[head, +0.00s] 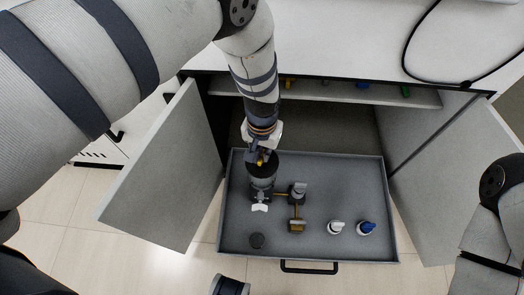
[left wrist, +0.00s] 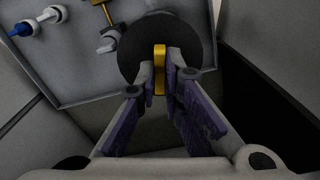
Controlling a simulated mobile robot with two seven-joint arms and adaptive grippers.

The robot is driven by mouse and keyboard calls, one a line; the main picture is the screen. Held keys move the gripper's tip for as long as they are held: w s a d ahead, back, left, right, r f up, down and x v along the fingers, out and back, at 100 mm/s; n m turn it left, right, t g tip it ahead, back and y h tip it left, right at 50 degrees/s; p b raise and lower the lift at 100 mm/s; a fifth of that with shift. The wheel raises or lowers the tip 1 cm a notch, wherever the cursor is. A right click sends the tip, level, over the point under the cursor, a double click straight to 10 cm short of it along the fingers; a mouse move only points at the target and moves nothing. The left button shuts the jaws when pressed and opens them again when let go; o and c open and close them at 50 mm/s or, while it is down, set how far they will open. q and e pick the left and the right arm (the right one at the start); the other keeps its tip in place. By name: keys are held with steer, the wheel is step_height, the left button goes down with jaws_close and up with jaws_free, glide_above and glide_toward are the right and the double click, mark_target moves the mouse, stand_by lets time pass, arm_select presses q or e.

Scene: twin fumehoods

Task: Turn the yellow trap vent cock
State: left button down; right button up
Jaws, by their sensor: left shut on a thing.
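The yellow trap vent cock (left wrist: 159,72) sits on top of a round dark trap cap (left wrist: 135,48), and in the left wrist view it stands between my fingertips. In the head view only a small bit of yellow (head: 262,161) shows below my left gripper (head: 260,154). My left gripper is shut on the cock, reaching down from above, and its fingers hide most of it. The trap (head: 262,182) stands upright in the grey pull-out tray (head: 340,185). My right arm shows at the right edge, but its gripper is out of view.
The tray also holds a yellow-brown pipe fitting with a grey valve (head: 298,190), a white-handled valve (head: 336,227), a blue-handled valve (head: 366,228) and a dark round knob (head: 257,240). Open cabinet doors stand at left (head: 165,170) and right (head: 455,165). A shelf (head: 330,92) lies behind.

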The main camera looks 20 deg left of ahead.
arm_select(q)
steer(key=shift+n, duration=1)
steer(key=c, duration=1.7)
jaws_free()
step_height(320, 180, up, 12)
